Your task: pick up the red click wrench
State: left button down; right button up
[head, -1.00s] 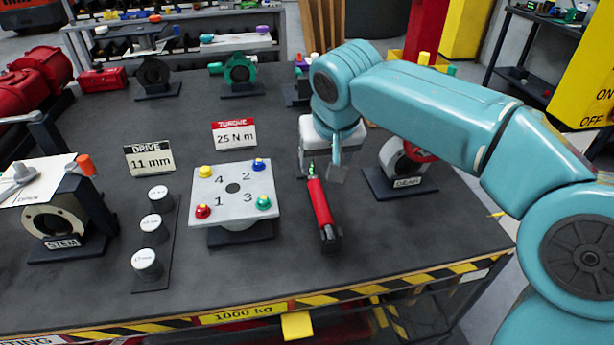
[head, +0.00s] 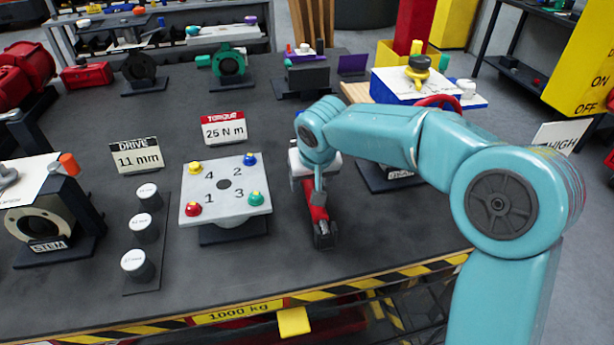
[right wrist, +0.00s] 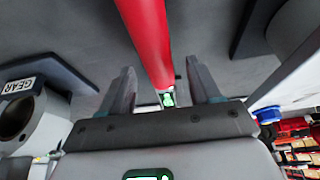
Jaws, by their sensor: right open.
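The red click wrench (head: 318,222) lies on the dark bench top, right of the plate with numbered bolts. In the head view its far part is hidden behind my right arm and gripper (head: 318,195). In the right wrist view the red wrench shaft (right wrist: 146,40) runs down between the two spread fingers of my right gripper (right wrist: 163,90). A green mark shows near its end. The fingers are open on either side of the shaft, with gaps visible. My left gripper is in neither view.
The bolt plate (head: 226,215) stands just left of the wrench, with the TORQUE 25 N m sign (head: 224,129) behind it. Three sockets (head: 143,228) stand further left. The GEAR stand (right wrist: 25,110) is close by. Striped tape marks the front bench edge.

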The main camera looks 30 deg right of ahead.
aim_at(309, 183)
jog(key=x, duration=0.3)
jog(key=shift+w, duration=0.2)
jog(key=shift+s, duration=0.1)
grip_shut()
jog(key=shift+r, duration=0.1)
